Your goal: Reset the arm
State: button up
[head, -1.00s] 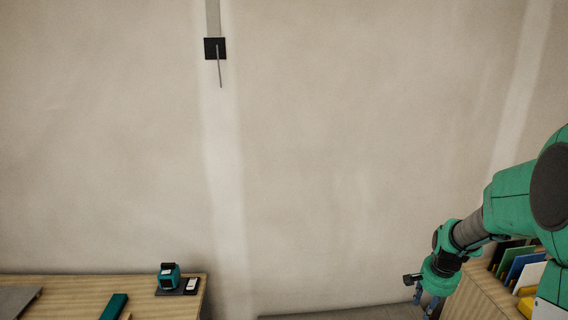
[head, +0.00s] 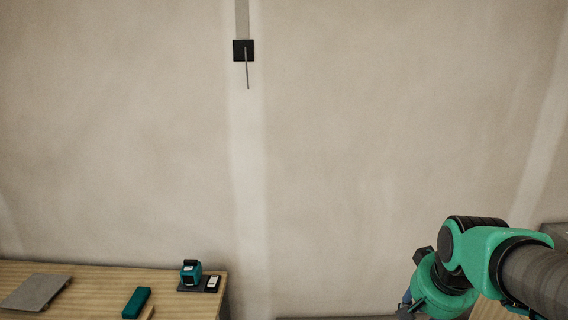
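My green and dark grey arm comes in from the right edge in the head view, bent at a joint near the lower right. My gripper (head: 406,306) is at the bottom edge, below the green wrist. Only a small blue and dark part of it shows, and its fingertips are hidden or cut off. I cannot see whether it holds anything.
A wooden table (head: 100,274) at lower left carries a teal device (head: 191,272), a small white-and-black item (head: 212,284), a teal block (head: 136,303) and a grey plate (head: 36,291). A black wall plate with a rod (head: 243,50) is above. The middle is clear.

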jog(key=s+a+r+n, duration=0.1)
jog(key=s+a+n, duration=0.1)
jog(key=s, duration=0.4)
jog(key=s+a+r+n+t, duration=0.1)
jog(key=s+a+r+n, duration=0.1)
jog(key=s+a, duration=0.3)
jog(key=shift+s+a+y, duration=0.25)
jog(key=shift+s+y, duration=0.15)
jog(key=shift+s, duration=0.5)
